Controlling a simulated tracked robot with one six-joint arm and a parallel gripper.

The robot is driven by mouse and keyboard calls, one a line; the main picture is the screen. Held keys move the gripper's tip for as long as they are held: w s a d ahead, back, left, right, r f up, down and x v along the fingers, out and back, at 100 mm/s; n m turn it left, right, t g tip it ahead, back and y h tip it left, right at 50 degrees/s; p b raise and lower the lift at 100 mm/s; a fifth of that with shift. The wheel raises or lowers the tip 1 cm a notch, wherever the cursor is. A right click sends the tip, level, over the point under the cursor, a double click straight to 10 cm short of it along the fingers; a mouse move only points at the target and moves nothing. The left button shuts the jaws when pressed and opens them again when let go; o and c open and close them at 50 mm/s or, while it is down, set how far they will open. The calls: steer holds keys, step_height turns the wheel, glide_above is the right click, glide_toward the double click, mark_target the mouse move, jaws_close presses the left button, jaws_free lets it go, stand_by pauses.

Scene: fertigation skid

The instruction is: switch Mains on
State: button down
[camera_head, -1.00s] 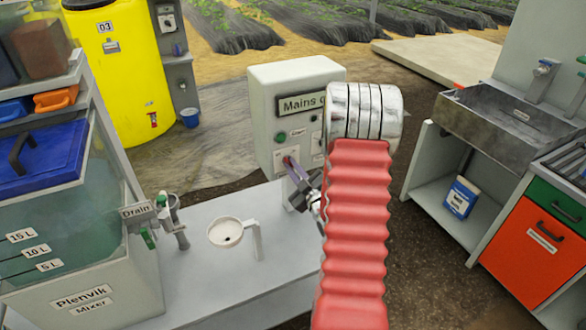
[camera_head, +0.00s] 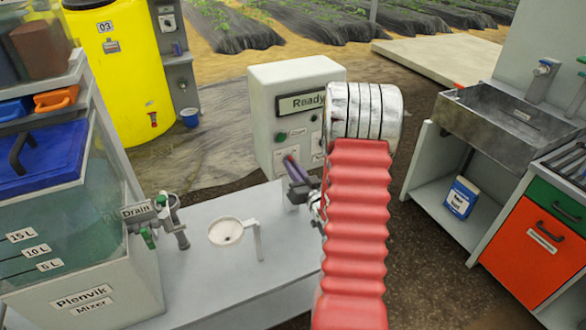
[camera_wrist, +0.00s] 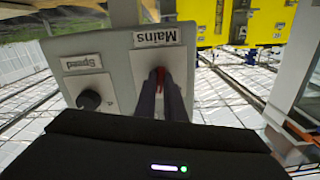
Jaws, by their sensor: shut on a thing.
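The grey control box (camera_head: 262,115) stands at the back of the bench, its display (camera_head: 300,102) reading "Ready". In the wrist view, the box face appears upside down, with the Mains label (camera_wrist: 158,39) beside the Speed label. The red Mains switch (camera_wrist: 158,76) is between my finger ends and partly hidden by them. My gripper (camera_wrist: 161,84) is shut on this switch. In the head view, my gripper (camera_head: 292,164) reaches the lower front of the box, and my arm hides the box's right part.
A black Speed knob (camera_wrist: 90,99) sits close beside my fingers. A green button (camera_head: 281,137) is above the gripper. On the bench are a white funnel cup (camera_head: 226,231) and the Plenvik mixer tank (camera_head: 85,250) with its Drain tap. A sink (camera_head: 500,115) stands at right.

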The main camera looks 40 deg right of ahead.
steer(key=m, duration=0.6)
steer(key=shift+f, duration=0.15)
steer(key=shift+m, duration=0.4)
steer(key=c, duration=1.8)
jaws_free()
steer(key=shift+c, duration=0.2)
steer(key=shift+s, duration=0.1)
steer(key=v, duration=1.3)
steer(key=shift+s+a, duration=0.15)
steer(key=shift+s, duration=0.15)
